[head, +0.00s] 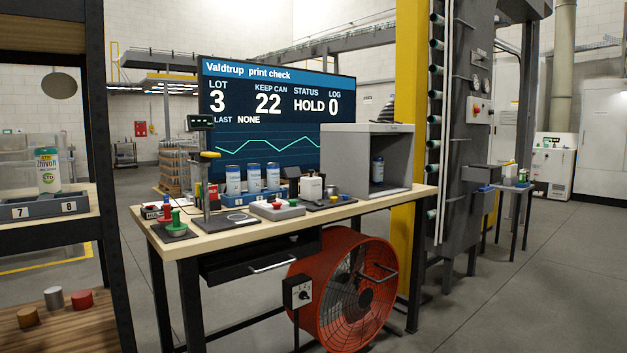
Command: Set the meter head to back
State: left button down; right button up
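A grey post stand (207,183) rises from the left part of the wooden workbench (290,225). A small head with a yellow top (210,154) sits on the post, and a dark box with a small lit green display (201,122) shows above it. One of these looks like the meter head, but I cannot tell which, nor its setting, at this size. A flat grey plate with a pale round disc (238,217) lies beside the foot of the post. Neither of my grippers is in view.
On the bench are several blue-white cans (253,178), a button box (277,209), red and green handled tools (176,223) and a grey open booth (345,160). A red fan (345,290) stands below. A shelf rack (108,150) is at left; open floor (520,280) at right.

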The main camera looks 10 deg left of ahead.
aim_at(311, 186)
jog(key=i+l+u, duration=0.2)
jog(key=u, duration=0.2)
jog(key=i+l+u, duration=0.2)
jog(key=u, duration=0.2)
